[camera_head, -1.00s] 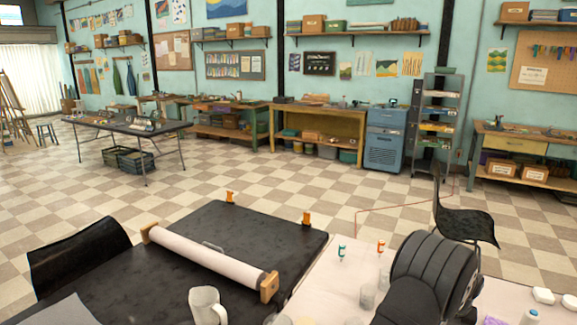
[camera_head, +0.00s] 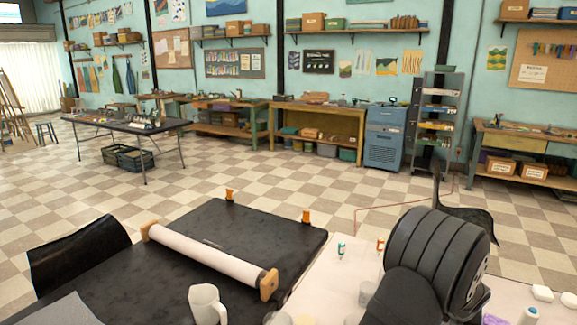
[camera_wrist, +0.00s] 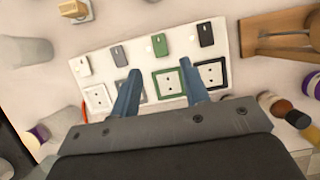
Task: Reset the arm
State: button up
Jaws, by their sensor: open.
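My gripper (camera_wrist: 160,68) is open in the wrist view, with its two blue fingers apart and nothing between them. Behind the fingers is a white board (camera_wrist: 84,72) with a row of square pieces in white, green and black frames and a row of small tags above them. The fingers hide part of the board. I cannot tell whether they touch it. In the head view my dark arm fills the lower right, and the gripper itself does not show there.
A wooden stand (camera_wrist: 278,22) is at the right of the wrist view, with several small jars below it. A black chair (camera_head: 468,222) stands behind my arm.

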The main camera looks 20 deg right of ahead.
notch_tip(320, 180, up, 9)
jog(key=s+a+n, duration=0.2)
jog(key=n, duration=0.1)
jog(key=shift+s+a+r+n, duration=0.15)
jog(key=shift+s+a+n, duration=0.1)
jog(key=shift+n, duration=0.15)
jog(key=shift+o, duration=0.5)
jog(key=o, duration=0.3)
jog(key=shift+a+r, duration=0.1)
jog(key=shift+r, duration=0.05)
jog(key=o, duration=0.9)
jog(key=a+r, duration=0.1)
jog(key=s+a+r+t, duration=0.1)
jog(key=a+r+t+y, duration=0.1)
jog(key=a+r, duration=0.1)
jog(key=shift+s+n, duration=0.3)
jog(key=shift+n, duration=0.1)
jog(key=x, duration=0.9)
jog(key=shift+w+a+f, duration=0.2)
jog(key=shift+w+f, duration=0.05)
jog(key=shift+w, duration=0.1)
